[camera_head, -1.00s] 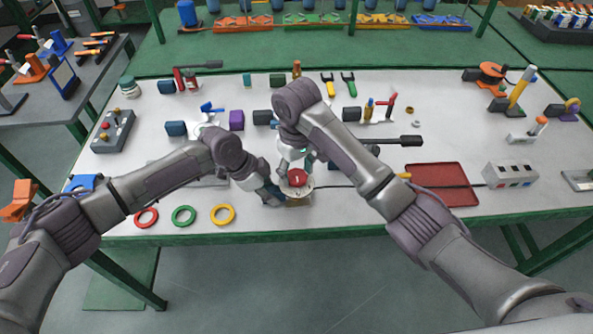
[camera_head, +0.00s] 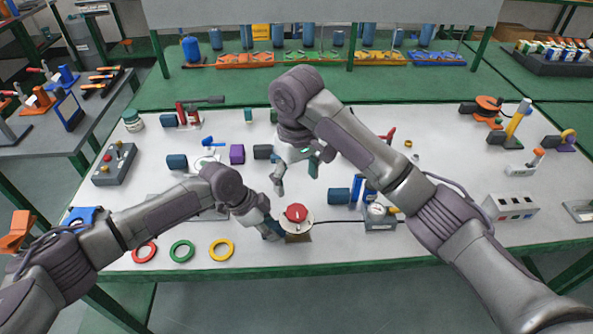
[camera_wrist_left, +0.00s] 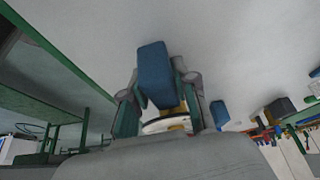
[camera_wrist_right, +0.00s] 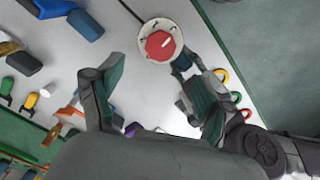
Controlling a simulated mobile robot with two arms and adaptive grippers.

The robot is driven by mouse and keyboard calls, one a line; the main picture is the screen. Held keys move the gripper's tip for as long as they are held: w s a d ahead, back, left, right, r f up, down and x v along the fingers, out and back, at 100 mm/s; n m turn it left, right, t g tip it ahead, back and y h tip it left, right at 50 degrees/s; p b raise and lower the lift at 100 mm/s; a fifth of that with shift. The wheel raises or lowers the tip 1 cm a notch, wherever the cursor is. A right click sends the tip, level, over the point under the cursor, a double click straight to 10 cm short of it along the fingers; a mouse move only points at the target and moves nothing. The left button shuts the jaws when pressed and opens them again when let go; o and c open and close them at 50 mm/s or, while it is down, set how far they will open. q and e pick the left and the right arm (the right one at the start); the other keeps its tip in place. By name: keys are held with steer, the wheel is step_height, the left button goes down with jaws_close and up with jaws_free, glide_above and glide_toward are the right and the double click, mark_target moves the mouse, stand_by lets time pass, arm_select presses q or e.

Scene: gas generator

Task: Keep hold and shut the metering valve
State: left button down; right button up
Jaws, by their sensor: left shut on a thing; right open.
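The metering valve is a red knob (camera_head: 296,213) on a round white dial, at the table's front edge in the head view. The right wrist view shows the knob (camera_wrist_right: 160,45) from above, with a white pointer mark and dark dial marks. My left gripper (camera_head: 273,229) is shut on the blue block (camera_wrist_left: 155,75) at the valve's left side. The dial (camera_wrist_left: 165,126) shows partly behind that block in the left wrist view. My right gripper (camera_head: 296,174) is open and empty above and behind the knob, apart from it; its spread fingers (camera_wrist_right: 153,72) show in the right wrist view.
Red (camera_head: 144,252), green (camera_head: 182,251) and yellow (camera_head: 222,250) rings lie left of the valve. A dark line runs right from the valve to a gauge unit (camera_head: 377,216). A grey button box (camera_head: 115,163) stands at the left, a grey socket box (camera_head: 511,207) at the right.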

arm_select(q)
steer(key=c, duration=0.8)
jaws_free()
arm_select(e)
step_height(320, 180, up, 2)
steer(key=shift+r, duration=0.1)
arm_select(q)
steer(key=shift+r, duration=0.1)
steer(key=v, duration=1.1)
steer(key=shift+a+r, duration=0.25)
steer(key=shift+r, duration=0.1)
arm_select(e)
steer(key=shift+a, duration=0.1)
